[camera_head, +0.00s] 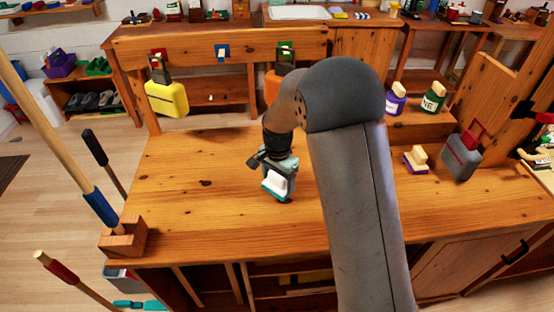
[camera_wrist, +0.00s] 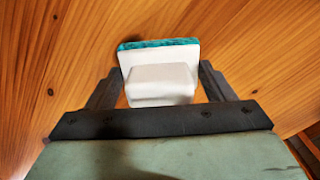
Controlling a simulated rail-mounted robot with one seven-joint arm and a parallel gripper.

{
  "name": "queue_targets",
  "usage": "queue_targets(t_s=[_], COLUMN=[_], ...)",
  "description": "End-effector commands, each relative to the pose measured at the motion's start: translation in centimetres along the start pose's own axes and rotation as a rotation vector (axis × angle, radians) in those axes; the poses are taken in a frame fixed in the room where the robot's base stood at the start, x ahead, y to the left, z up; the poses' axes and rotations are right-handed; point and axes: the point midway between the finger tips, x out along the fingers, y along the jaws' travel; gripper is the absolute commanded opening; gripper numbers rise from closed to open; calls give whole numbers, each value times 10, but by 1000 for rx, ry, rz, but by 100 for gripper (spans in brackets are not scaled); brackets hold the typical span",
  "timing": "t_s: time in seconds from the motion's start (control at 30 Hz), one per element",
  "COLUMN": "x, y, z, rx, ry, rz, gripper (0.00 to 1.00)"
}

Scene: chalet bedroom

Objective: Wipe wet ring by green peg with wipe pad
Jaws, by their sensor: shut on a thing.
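The wipe pad (camera_head: 275,186) is a white block with a teal underside. My gripper (camera_head: 278,172) is shut on its white grip, over the middle of the wooden bench. In the wrist view the pad (camera_wrist: 158,82) sits between the two dark fingers, its teal edge facing away. I cannot tell whether it touches the bench top. The green peg (camera_head: 286,48) is on the back rail, with a dark-topped orange thing (camera_head: 272,88) below it, partly hidden by my arm. I cannot make out a wet ring in either view; my arm covers part of the bench.
A yellow container (camera_head: 167,98) hangs at the red peg, left; the blue peg (camera_head: 222,52) looks empty. The bench's left half (camera_head: 195,185) is clear.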

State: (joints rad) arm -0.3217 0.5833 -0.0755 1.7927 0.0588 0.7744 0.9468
Motion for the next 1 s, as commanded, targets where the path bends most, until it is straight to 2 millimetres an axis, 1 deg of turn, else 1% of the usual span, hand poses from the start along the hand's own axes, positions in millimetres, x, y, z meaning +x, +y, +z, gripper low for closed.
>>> queue_targets(t_s=[0.03,0.6,0.73,1.0], x=[-16,-66,-71,-71], y=[-1,2,3,3], z=[-1,-4,-5,-5], rx=[1,9,10,10], ry=[5,3,3,3], rz=[-7,-6,-5,-6], gripper=[57,57,57,57])
